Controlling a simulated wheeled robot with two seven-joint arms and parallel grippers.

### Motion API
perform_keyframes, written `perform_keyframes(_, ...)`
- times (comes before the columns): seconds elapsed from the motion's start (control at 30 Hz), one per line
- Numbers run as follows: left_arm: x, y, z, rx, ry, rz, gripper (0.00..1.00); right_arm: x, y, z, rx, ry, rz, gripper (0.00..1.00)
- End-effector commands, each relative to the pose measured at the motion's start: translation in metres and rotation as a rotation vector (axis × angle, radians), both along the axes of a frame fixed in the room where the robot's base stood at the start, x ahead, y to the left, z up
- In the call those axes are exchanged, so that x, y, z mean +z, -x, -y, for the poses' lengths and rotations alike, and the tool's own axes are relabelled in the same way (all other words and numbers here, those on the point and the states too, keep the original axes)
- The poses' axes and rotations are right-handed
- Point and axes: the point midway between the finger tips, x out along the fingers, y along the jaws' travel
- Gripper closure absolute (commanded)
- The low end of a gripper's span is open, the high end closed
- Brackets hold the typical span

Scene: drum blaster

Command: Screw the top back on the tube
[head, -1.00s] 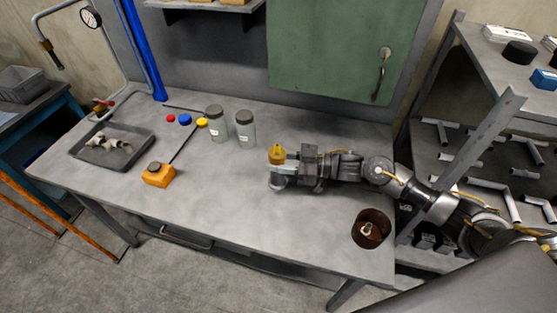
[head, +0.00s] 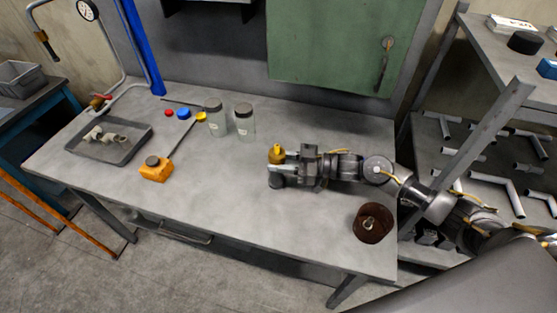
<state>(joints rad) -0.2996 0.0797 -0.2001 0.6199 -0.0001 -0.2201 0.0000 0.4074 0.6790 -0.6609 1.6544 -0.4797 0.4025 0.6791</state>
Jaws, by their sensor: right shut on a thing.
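A yellow, brass-like top (head: 276,156) with a small raised tip stands at the end of my right gripper, above the middle of the workbench. My right gripper (head: 281,161) reaches in from the right with its fingers shut on the yellow top. A dark grey rounded piece (head: 277,182) shows just below the top and the fingers. It may be the tube, but the gripper hides much of it. I cannot tell whether the top is seated on it. My left gripper is out of view.
On the workbench (head: 220,195) are two clear jars with dark lids (head: 217,120) (head: 244,122), an orange tape measure (head: 156,169), a grey tray with pipe fittings (head: 80,152) and a brown bowl (head: 373,237). A shelf rack (head: 495,135) stands at right. The front middle is clear.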

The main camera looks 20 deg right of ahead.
Motion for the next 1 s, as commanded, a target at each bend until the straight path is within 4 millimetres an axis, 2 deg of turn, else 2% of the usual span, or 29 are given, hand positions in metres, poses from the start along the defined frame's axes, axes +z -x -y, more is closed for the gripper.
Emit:
perform_keyframes(0.33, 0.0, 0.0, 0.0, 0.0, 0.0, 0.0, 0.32, 0.001, -0.001, 0.0, 0.0, -0.003, 0.005, 1.0)
perform_keyframes(0.37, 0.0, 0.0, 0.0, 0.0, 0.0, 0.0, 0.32, 0.001, -0.001, 0.0, 0.0, -0.003, 0.005, 0.63)
perform_keyframes(0.53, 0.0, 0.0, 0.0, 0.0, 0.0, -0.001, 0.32, 0.0, -0.001, 0.0, 0.0, -0.003, 0.003, 0.42)
perform_keyframes(0.83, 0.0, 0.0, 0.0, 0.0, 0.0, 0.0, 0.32, -0.002, 0.001, 0.002, 0.0, 0.001, -0.003, 0.42)
perform_keyframes(1.0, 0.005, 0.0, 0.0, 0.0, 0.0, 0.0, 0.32, -0.001, 0.008, 0.021, -0.002, 0.003, -0.002, 0.42)
